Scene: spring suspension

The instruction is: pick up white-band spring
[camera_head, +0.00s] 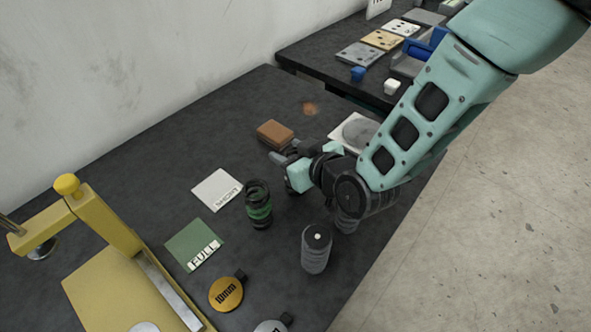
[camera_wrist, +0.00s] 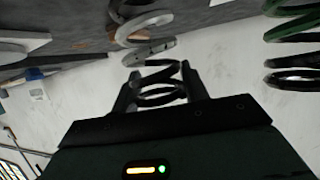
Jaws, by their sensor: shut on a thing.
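In the wrist view, the white-band spring (camera_wrist: 150,52) shows dark coils with a pale grey-white band. Its near coils lie between the two dark fingers of my gripper (camera_wrist: 160,74), which is shut on it. In the head view my gripper (camera_head: 284,158) is over the dark table, near the brown block. The held spring is not clearly seen there, as my arm and wrist cover much of that spot. A green-band spring (camera_head: 258,207) stands upright to the lower left, apart from my gripper. It also shows in the wrist view (camera_wrist: 293,36).
The dark table (camera_head: 160,145) holds a brown block (camera_head: 275,132), a white card (camera_head: 218,190), a green FULL card (camera_head: 194,244) and an orange 10MM disc (camera_head: 226,293). A ribbed grey cylinder (camera_head: 316,252) stands near the right edge. A yellow press (camera_head: 108,222) is at left.

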